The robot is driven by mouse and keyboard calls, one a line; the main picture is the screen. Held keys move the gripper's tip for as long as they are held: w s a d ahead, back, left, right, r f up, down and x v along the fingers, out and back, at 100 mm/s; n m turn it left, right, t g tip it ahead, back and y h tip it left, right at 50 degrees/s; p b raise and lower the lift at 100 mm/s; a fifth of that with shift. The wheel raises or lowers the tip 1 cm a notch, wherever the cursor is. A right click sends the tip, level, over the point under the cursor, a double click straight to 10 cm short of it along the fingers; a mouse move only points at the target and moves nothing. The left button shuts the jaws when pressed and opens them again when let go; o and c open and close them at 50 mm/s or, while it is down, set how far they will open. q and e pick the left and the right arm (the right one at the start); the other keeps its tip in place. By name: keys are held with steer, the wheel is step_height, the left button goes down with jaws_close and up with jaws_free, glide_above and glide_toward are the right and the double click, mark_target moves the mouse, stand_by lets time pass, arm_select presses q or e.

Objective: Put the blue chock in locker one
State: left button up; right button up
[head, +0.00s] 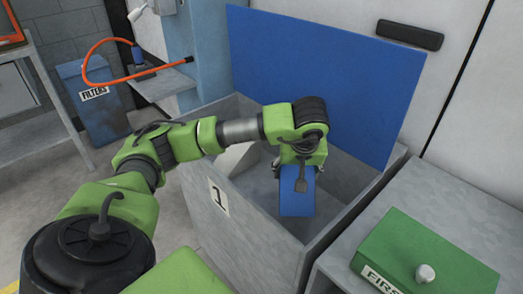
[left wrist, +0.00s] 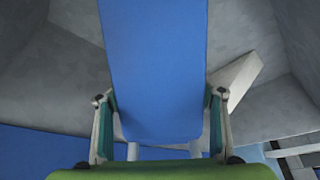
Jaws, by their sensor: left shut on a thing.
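The blue chock (head: 297,198) hangs below my left gripper (head: 300,170), inside the opening of the grey locker marked 1 (head: 240,225). The locker's blue lid (head: 325,75) stands raised at the back. In the left wrist view the blue chock (left wrist: 155,70) fills the middle, between the two fingers of my left gripper (left wrist: 160,125), which is shut on it. The locker's grey inner walls surround it there. Whether the chock touches the floor of the locker is hard to tell. My right gripper is not in view.
A pale wedge-shaped thing (head: 232,157) is inside the locker on the left; it also shows in the left wrist view (left wrist: 235,80). A green first-aid box (head: 425,255) sits on the grey cabinet at right. A blue filters bin (head: 95,100) and orange hose (head: 90,60) are at back left.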

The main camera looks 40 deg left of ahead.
arm_select(q)
step_height(320, 180, down, 10)
steer(key=shift+r+b, duration=0.1)
steer(key=shift+b, duration=0.35)
steer(key=shift+f, duration=0.25)
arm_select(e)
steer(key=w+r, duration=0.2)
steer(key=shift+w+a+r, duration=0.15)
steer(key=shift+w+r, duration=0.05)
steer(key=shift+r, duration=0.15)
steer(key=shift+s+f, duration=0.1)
arm_select(q)
steer(key=o, duration=1.5)
steer(key=shift+f, duration=0.15)
steer(key=o, duration=0.4)
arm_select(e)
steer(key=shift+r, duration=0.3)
